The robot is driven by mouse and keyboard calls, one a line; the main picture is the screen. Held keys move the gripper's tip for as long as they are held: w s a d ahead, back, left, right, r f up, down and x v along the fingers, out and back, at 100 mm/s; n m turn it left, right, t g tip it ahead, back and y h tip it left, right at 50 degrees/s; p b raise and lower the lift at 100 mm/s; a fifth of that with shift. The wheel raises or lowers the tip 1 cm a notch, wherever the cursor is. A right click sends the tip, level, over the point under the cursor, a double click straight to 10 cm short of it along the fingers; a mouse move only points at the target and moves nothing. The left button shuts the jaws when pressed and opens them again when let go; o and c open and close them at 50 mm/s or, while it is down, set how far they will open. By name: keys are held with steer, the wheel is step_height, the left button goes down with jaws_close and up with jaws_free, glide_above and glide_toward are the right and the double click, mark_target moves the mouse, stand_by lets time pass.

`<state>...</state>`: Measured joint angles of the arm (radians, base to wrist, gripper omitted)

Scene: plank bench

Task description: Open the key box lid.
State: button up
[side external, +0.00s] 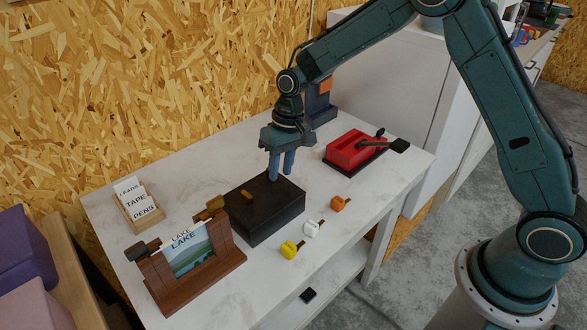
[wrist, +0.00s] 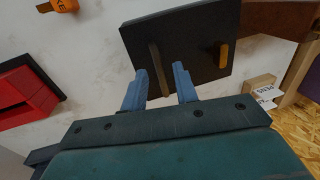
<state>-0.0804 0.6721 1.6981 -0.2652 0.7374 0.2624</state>
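The black box (side external: 262,222), which I take to be the key box, sits mid-bench with its flat top closed. In the wrist view its dark top (wrist: 195,40) carries a long brown bar (wrist: 157,66) and a short orange-brown piece (wrist: 223,55). That short piece also shows in the side view (side external: 247,196). My gripper (side external: 281,175) points down over the back part of the box. In the wrist view my gripper (wrist: 160,80) is open, its blue fingers apart, with the near end of the bar between them in the picture. I cannot tell whether they touch it.
Orange (side external: 339,203), white (side external: 312,228) and yellow (side external: 290,249) tagged items lie at the front right. A red box (side external: 352,150) stands at the back right. A wooden picture stand (side external: 190,265) and a card holder (side external: 138,208) stand at left.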

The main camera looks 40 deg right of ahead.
jaws_close()
steer(key=d, duration=1.2)
steer(key=shift+d, duration=0.2)
steer(key=shift+o, duration=0.6)
jaws_free()
step_height(320, 180, up, 14)
steer(key=d, duration=0.2)
steer(key=shift+d+f, duration=0.2)
steer(key=shift+d, duration=0.15)
